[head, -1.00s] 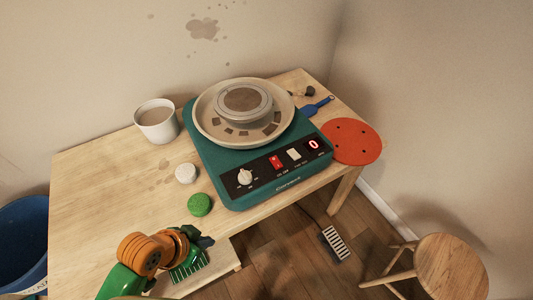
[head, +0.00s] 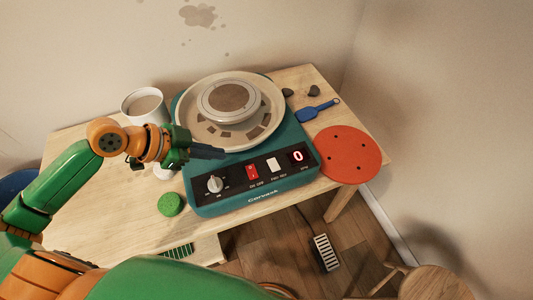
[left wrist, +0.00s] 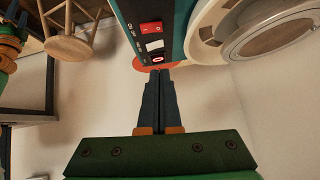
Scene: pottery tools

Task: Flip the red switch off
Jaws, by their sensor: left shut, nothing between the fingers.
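The red switch (head: 252,172) sits on the black front panel of the teal pottery wheel (head: 280,187), between the white knob (head: 215,184) and a white switch (head: 273,164). The red switch also shows in the left wrist view (left wrist: 151,28). My left gripper (head: 222,154) is shut and empty. In the head view its tips appear above the panel's left part, to the left of the red switch and apart from it. In the left wrist view its shut fingers (left wrist: 157,72) point toward the panel. My right gripper is not in view.
A white cup (head: 145,107) stands behind my left arm. A green sponge (head: 171,204) lies left of the wheel. A red disc (head: 348,154) and blue tool (head: 318,110) lie on the right. A stool (head: 435,283) and pedal (head: 326,253) stand on the floor.

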